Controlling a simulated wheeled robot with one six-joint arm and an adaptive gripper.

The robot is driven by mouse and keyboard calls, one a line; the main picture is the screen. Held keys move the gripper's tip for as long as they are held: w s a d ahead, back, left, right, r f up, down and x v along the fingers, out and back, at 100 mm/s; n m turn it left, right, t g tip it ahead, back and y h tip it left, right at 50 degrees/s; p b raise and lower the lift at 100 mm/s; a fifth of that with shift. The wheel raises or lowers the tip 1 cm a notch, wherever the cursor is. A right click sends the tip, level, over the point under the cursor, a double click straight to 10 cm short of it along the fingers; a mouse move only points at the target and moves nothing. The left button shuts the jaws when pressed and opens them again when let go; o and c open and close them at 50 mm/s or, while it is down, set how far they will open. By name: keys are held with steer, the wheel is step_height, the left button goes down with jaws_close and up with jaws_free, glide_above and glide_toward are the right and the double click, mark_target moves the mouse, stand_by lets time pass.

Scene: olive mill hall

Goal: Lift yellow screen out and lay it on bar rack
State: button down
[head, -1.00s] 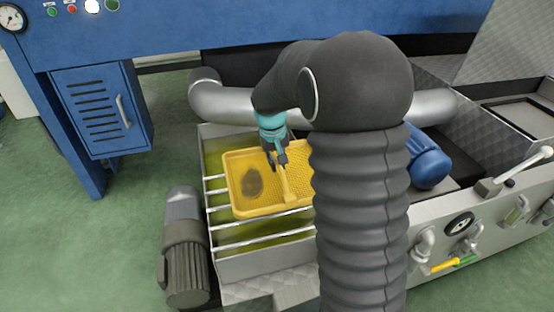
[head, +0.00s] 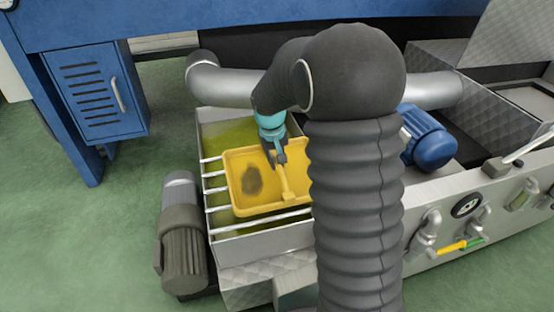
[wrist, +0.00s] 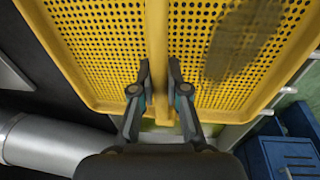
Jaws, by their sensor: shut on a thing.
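The yellow screen (head: 238,199) is a shallow perforated tray with a raised rim, a central bar and a dark stain on its left part. It is at or just above the bar rack (head: 217,209), a row of pale metal bars across a tank of green-yellow liquid; I cannot tell whether it touches the bars. My gripper (head: 275,158) is shut on the screen's central bar. In the wrist view both fingers (wrist: 160,75) stand either side of that bar, and the perforated screen (wrist: 100,40) fills the upper part. My arm hides the screen's right part.
A grey motor (head: 182,235) stands left of the tank, and a blue motor (head: 428,137) to the right. A silver pipe (head: 228,87) runs behind. A blue cabinet (head: 98,95) stands at left. Gauge and valves (head: 467,205) line the right front.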

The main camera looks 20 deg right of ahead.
mark_target(273, 178)
steer(key=shift+f+b, duration=0.4)
steer(key=shift+f, duration=0.15)
stand_by(0.5)
steer(key=c, duration=1.1)
jaws_free()
step_height(273, 178, up, 12)
steer(key=s+a, duration=0.1)
steer(key=shift+a, duration=0.25)
steer(key=shift+s, duration=0.1)
